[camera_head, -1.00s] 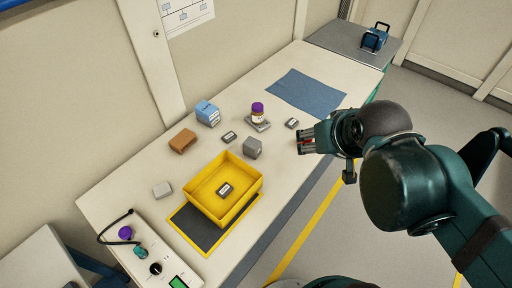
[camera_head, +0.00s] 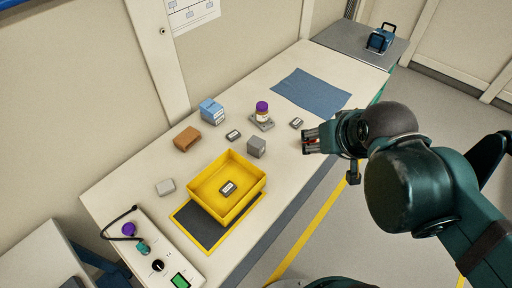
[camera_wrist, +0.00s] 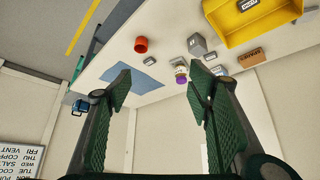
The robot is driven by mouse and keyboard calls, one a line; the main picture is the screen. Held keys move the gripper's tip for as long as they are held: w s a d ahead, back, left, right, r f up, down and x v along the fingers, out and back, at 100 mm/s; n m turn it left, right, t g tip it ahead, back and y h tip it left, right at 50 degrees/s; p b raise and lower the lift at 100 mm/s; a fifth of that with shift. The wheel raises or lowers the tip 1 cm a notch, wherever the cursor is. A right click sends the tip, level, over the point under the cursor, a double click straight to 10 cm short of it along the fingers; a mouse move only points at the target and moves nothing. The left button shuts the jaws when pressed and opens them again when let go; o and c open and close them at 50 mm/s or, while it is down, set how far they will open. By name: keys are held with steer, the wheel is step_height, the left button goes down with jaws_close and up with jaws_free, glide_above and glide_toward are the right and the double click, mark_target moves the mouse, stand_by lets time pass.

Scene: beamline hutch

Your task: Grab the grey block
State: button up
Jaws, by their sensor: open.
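The grey block (camera_head: 256,147), a small cube, stands on the bench just behind the far right corner of the yellow bin (camera_head: 259,190). In the wrist view the grey block (camera_wrist: 197,45) shows beyond the open, empty fingers (camera_wrist: 160,85), near the yellow bin (camera_wrist: 262,28). No part of the block is between the fingers.
A purple-capped bottle (camera_head: 262,112), a brown block (camera_head: 187,139), a blue box (camera_head: 211,111) and small labelled pieces (camera_head: 296,123) stand around the block. An orange-red cylinder (camera_wrist: 141,45) shows in the wrist view. A blue cloth (camera_head: 310,92) lies at the bench's far end.

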steer(key=shift+w, duration=0.15)
steer(key=n+g+b, duration=0.2)
steer(key=n+g, duration=0.5)
steer(key=n, duration=0.3)
glide_above(256, 141)
step_height(256, 141, down, 24)
steer(key=shift+d+f, duration=0.1)
steer(key=shift+d, duration=0.05)
steer(key=shift+a+f, duration=0.2)
steer(key=shift+f, duration=0.25)
steer(key=shift+f, duration=1.3)
